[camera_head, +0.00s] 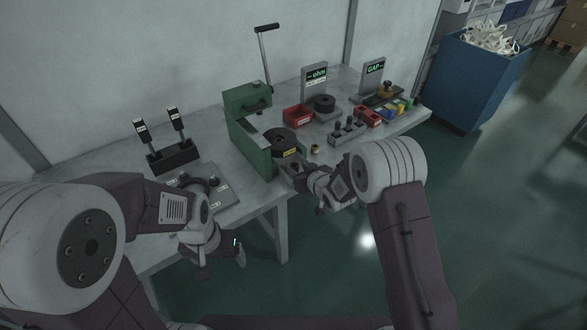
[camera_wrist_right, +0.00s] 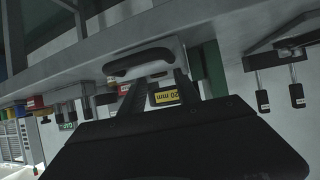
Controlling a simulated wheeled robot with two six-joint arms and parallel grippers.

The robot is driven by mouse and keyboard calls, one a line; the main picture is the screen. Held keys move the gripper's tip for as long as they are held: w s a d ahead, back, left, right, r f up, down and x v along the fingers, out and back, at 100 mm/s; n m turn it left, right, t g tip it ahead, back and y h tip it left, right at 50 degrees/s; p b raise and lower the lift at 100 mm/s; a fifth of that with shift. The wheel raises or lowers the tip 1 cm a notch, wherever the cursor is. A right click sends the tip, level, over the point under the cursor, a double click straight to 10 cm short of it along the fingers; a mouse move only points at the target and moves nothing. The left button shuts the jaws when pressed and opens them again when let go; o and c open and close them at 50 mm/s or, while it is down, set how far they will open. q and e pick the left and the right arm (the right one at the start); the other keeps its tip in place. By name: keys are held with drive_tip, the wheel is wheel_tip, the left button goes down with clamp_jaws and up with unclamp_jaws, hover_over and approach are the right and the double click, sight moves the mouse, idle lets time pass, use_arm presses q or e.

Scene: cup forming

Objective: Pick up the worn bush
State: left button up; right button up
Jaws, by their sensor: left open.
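A small brass-coloured ring (camera_head: 315,149), which looks like the bush, stands on the bench right of the green press; its wear is too small to make out. My right gripper (camera_head: 291,180) is at the bench's front edge, below and left of the ring. In the right wrist view, its two dark fingers (camera_wrist_right: 160,82) reach toward a grey rounded piece with a black bar (camera_wrist_right: 142,62). I cannot tell whether they grip it. My left gripper (camera_head: 222,262) is open and low in front of the bench, away from the ring.
The green press (camera_head: 248,130) bears a dark disc (camera_head: 280,139) with a yellow 20 mm label, also seen in the wrist view (camera_wrist_right: 164,97). A red bin (camera_head: 298,117), gauge stands and small blocks fill the bench's right side. Two levers (camera_head: 160,130) stand left. A blue bin (camera_head: 470,80) stands beyond.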

sight(295, 165)
drive_tip(key=shift+w+d+f, duration=0.1)
drive_tip(key=x, duration=0.5)
drive_tip(key=shift+w, duration=0.1)
drive_tip(key=shift+c, duration=0.3)
clamp_jaws()
drive_tip(key=shift+r, duration=0.2)
drive_tip(key=shift+d+r, duration=0.1)
drive_tip(key=shift+r, duration=0.1)
drive_tip(key=r, duration=0.7)
drive_tip(key=shift+s+p, duration=0.25)
drive_tip(key=shift+p, duration=0.1)
drive_tip(key=s+d+b, duration=0.1)
drive_tip(key=s+d, duration=1)
drive_tip(key=s, duration=0.5)
drive_tip(key=shift+d+f+b, duration=0.25)
drive_tip(key=shift+d+b, duration=0.05)
